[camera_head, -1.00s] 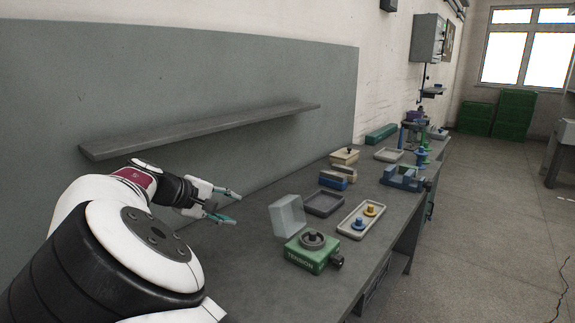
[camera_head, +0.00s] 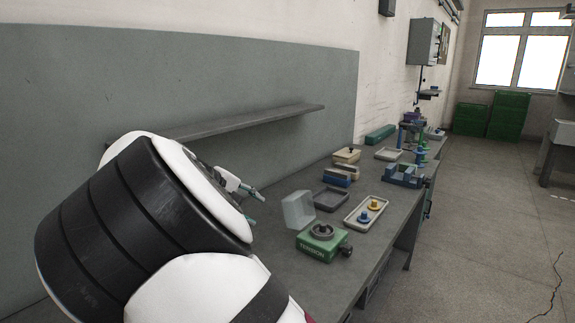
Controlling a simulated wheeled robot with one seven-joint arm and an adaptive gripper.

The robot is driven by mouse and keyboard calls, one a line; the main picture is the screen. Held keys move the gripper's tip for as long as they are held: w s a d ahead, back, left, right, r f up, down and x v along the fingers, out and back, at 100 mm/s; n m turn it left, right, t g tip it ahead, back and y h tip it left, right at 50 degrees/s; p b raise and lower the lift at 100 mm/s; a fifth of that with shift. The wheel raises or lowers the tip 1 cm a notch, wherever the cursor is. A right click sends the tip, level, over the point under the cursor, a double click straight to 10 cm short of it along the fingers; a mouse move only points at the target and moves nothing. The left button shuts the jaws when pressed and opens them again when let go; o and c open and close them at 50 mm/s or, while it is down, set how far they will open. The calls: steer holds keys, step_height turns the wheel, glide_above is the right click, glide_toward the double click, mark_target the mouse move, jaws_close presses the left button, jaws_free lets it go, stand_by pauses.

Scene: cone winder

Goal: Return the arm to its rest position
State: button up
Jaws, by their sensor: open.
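My gripper (camera_head: 254,207) shows at left centre, above the workbench and partly hidden behind my own arm. Its two teal-tipped fingers stand apart, with nothing visible between them. My arm is folded up in the left foreground and covers much of the near bench. The gripper is to the left of the clear box and apart from it.
The workbench (camera_head: 344,275) holds a green tension unit (camera_head: 318,250), a clear box (camera_head: 298,209), a tray with yellow and blue parts (camera_head: 366,212) and an empty dark tray (camera_head: 331,199). A wall shelf (camera_head: 240,124) runs behind my arm. Floor at right is open.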

steer(key=s+d+r+m+g+y+p, duration=0.1)
steer(key=s+d+r+m+y, duration=0.15)
steer(key=s+d, duration=0.4)
steer(key=s+d+r+m+g+y, duration=0.1)
steer(key=s+d+r+g, duration=0.15)
steer(key=d, duration=0.65)
steer(key=s+d+r+m+g+y+p, duration=0.1)
steer(key=s+d+r+m, duration=0.15)
steer(key=s+d, duration=0.35)
steer(key=s+d+m+t+y, duration=0.1)
steer(key=s+d, duration=0.2)
steer(key=s, duration=1)
steer(key=s+d+r+m+t+y+p, duration=0.1)
steer(key=s+d, duration=0.3)
steer(key=s, duration=1)
steer(key=shift+s+d+m, duration=0.15)
steer(key=shift+s+m, duration=0.15)
steer(key=shift+m, duration=0.2)
